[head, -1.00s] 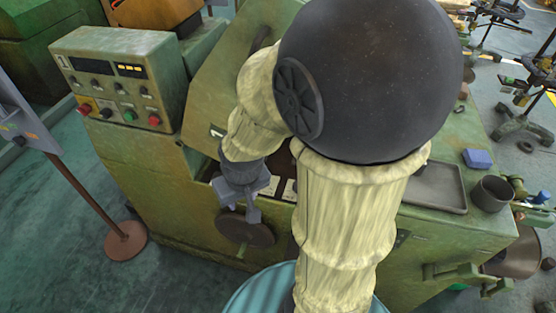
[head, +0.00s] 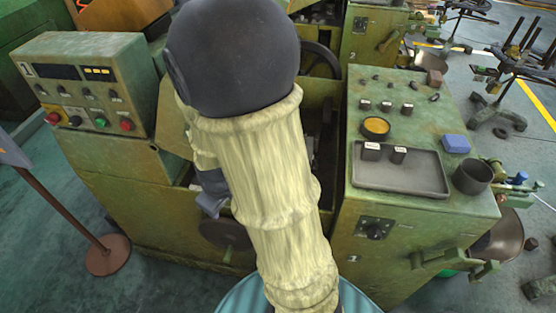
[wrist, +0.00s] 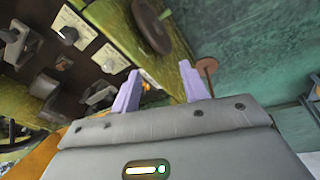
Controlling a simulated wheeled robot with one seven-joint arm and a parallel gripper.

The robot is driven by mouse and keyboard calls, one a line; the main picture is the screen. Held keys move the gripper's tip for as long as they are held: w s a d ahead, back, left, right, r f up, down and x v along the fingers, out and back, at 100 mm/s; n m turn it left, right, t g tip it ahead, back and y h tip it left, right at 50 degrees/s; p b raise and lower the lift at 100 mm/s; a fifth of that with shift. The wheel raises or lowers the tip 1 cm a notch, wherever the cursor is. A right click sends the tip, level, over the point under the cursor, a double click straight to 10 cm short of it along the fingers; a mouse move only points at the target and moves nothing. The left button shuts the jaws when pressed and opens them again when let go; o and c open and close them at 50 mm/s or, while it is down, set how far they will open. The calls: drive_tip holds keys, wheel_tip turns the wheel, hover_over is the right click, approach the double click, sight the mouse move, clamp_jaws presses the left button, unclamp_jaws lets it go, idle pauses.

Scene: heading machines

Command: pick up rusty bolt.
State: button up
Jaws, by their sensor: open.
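My gripper (wrist: 158,90) is open, with two pale violet fingers apart and nothing between them in the wrist view. In the head view my gripper (head: 210,205) is mostly hidden behind my arm, near the front of the green machine (head: 130,200). I cannot surely pick out the rusty bolt. A small rusty-brown piece (wrist: 64,63) lies among white labels and grey metal parts in the wrist view, left of the fingers and apart from them. It is too small to name for certain.
A green cabinet top at right holds a grey tray (head: 400,182), a yellow-filled round dish (head: 376,127), a dark cup (head: 472,177), a blue block (head: 456,143) and several small dark parts. A control box (head: 85,85) stands at left. A brown handwheel (wrist: 152,25) is near the fingers.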

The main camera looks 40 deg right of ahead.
drive_tip(key=w+d+f+n+t+h+b, duration=0.1)
drive_tip(key=w+d+f+n+h+b, duration=0.1)
drive_tip(key=d+f+n+h, duration=0.1)
drive_tip(key=w+d+f+n+h+b, duration=0.2)
drive_tip(key=d+f+n+h+b, duration=0.1)
drive_tip(key=d+f+n, duration=0.3)
drive_tip(key=w+d+f+n+t+h+b, duration=0.1)
drive_tip(key=w+d+f+n+h+b, duration=0.2)
drive_tip(key=d+n, duration=0.3)
drive_tip(key=shift+d+f+n+t, duration=0.3)
drive_tip(key=shift+f+n, duration=0.3)
drive_tip(key=shift+f, duration=0.15)
drive_tip(key=r+n, duration=0.1)
drive_tip(key=w+d+r+n+t+h+b, duration=0.1)
drive_tip(key=n, duration=0.1)
drive_tip(key=w+r+n+h, duration=0.1)
drive_tip(key=shift+d+t, duration=0.35)
drive_tip(key=shift+t, duration=0.05)
drive_tip(key=shift+w+d+f, duration=0.1)
drive_tip(key=shift+f, duration=0.05)
drive_tip(key=b+x, duration=0.1)
drive_tip(key=x, duration=1.1)
drive_tip(key=shift+b, duration=0.3)
drive_tip(key=shift+d, duration=0.1)
